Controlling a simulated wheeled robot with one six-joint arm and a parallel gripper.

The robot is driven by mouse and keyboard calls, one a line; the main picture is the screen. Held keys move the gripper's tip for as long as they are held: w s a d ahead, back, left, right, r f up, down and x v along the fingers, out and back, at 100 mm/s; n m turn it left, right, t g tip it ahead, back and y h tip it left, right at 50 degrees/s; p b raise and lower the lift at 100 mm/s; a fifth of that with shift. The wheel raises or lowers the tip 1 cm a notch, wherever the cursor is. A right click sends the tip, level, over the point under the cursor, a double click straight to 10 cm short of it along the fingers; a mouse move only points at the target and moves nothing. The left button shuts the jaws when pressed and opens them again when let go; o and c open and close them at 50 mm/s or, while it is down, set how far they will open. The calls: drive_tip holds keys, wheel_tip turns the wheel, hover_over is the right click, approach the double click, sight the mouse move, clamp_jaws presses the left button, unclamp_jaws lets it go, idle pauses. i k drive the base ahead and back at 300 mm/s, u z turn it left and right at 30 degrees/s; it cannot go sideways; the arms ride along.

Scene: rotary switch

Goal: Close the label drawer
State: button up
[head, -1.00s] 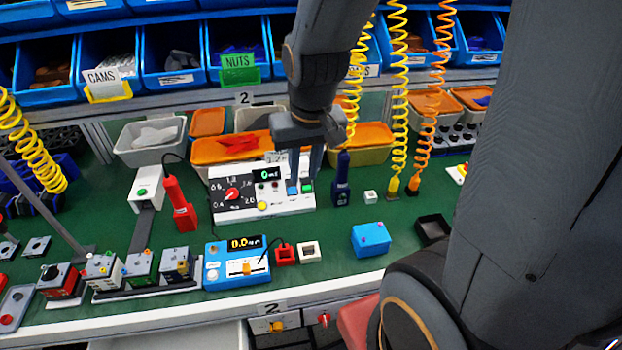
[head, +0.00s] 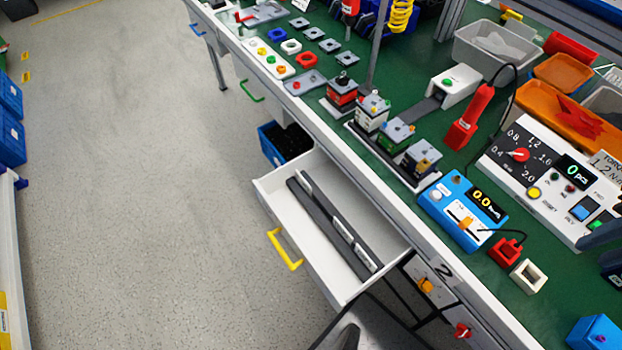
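The label drawer is a white drawer (head: 270,187) under the bench's front edge, pulled well out. Its yellow handle (head: 284,250) is on the front panel, facing the aisle. Inside lie long dark grey strips (head: 335,225) with small white labels. Of my gripper, only a dark piece (head: 602,235) shows at the right edge, by the switch panel's green button, well away from the drawer. The rest of it is outside the picture, so its opening cannot be judged.
The green bench (head: 400,185) carries a blue meter (head: 462,212), a white rotary switch panel (head: 545,170) and several small modules. A blue bin (head: 285,143) stands under the bench beside the drawer. The grey floor (head: 150,200) before the drawer is clear.

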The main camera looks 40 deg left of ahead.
sight(305, 223)
drive_tip(key=k, duration=0.5)
drive_tip(key=u, duration=3.1)
drive_tip(key=k, duration=1.55)
drive_tip(key=z, duration=0.6)
drive_tip(key=i, duration=1.6)
drive_tip(key=u, duration=0.15)
drive_tip(key=k, duration=0.3)
